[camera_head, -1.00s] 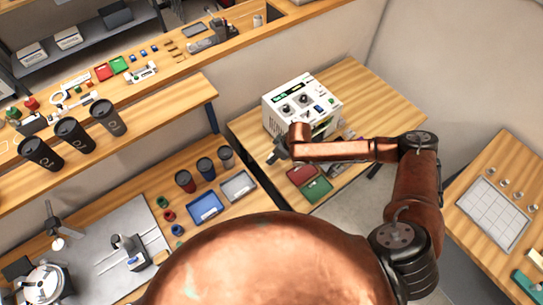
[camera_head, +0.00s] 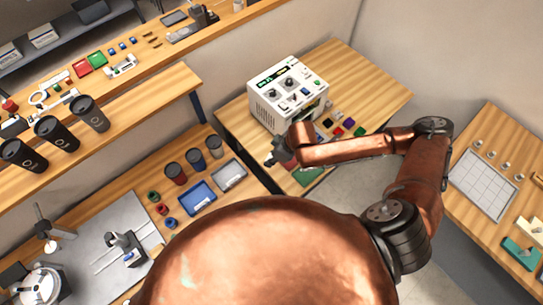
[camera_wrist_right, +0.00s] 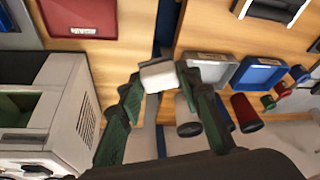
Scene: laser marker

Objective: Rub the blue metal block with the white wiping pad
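The white wiping pad (camera_wrist_right: 158,76) is between the fingertips of my right gripper (camera_wrist_right: 160,82), which looks shut on it. In the head view my right gripper (camera_head: 275,156) is in front of the white machine, near the table's front edge; the pad cannot be made out there. Several small coloured blocks lie on the table right of the machine. One looks dark blue (camera_head: 327,123), but it is too small to be sure it is the blue metal block. The pad is apart from these blocks. My left gripper is not in view.
The white machine (camera_head: 288,92) stands left of the blocks and close beside the right gripper in the wrist view. A green tray (camera_head: 308,174) and a red tray (camera_wrist_right: 80,18) lie nearby. Cups (camera_head: 175,174) and a blue tray (camera_head: 198,197) are on the left bench.

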